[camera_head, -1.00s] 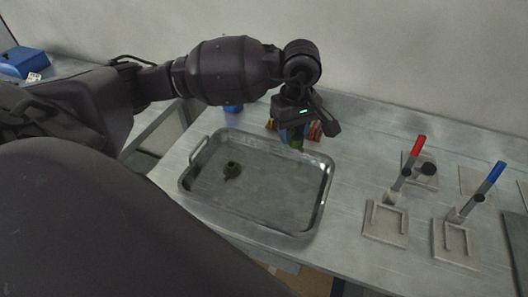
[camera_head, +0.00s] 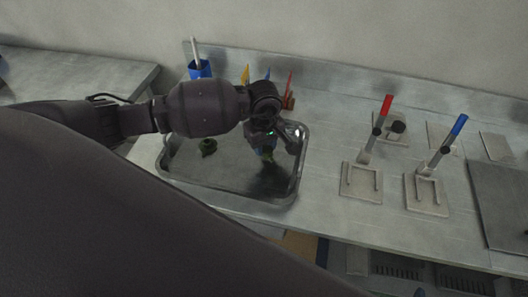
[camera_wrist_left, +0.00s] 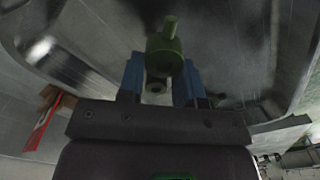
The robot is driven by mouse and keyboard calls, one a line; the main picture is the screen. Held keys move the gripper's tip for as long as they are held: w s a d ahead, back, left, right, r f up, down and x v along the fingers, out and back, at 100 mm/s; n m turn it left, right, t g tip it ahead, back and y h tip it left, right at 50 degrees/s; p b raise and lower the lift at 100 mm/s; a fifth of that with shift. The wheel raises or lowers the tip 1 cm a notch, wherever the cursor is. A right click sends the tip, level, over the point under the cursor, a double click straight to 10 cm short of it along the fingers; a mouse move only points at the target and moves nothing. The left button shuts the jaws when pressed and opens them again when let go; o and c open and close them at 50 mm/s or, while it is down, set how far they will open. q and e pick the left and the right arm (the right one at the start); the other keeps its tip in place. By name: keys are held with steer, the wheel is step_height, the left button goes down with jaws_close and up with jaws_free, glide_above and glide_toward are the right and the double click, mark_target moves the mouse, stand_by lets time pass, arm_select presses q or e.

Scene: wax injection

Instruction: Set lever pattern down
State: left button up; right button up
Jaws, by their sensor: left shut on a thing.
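My left gripper (camera_head: 267,153) is over the right part of the metal tray (camera_head: 232,196), fingers pointing down. In the left wrist view its blue fingers (camera_wrist_left: 160,80) are shut on a green lever pattern (camera_wrist_left: 165,52), a rounded body with a short stub. In the head view the held pattern is mostly hidden by the gripper; I cannot tell whether it touches the tray floor. My right gripper is not in view.
A blue cup (camera_head: 199,70) stands behind the tray. Tools with yellow, blue and red tips (camera_head: 290,83) stand behind my left wrist. Red-handled (camera_head: 386,106) and blue-handled (camera_head: 459,125) lever fixtures stand to the right. The tray's middle floor looks clear.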

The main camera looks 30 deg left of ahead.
mark_target(264, 148)
arm_select(q)
step_height(264, 148, down, 3)
steer(key=shift+f, duration=0.5)
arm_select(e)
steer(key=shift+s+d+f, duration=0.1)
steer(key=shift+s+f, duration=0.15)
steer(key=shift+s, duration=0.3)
arm_select(q)
steer(key=shift+f, duration=0.1)
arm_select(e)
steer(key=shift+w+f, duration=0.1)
arm_select(q)
steer(key=o, duration=0.5)
steer(key=shift+f, duration=0.1)
steer(key=o, duration=0.4)
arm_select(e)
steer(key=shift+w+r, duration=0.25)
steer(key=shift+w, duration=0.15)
arm_select(q)
steer(key=shift+r, duration=0.2)
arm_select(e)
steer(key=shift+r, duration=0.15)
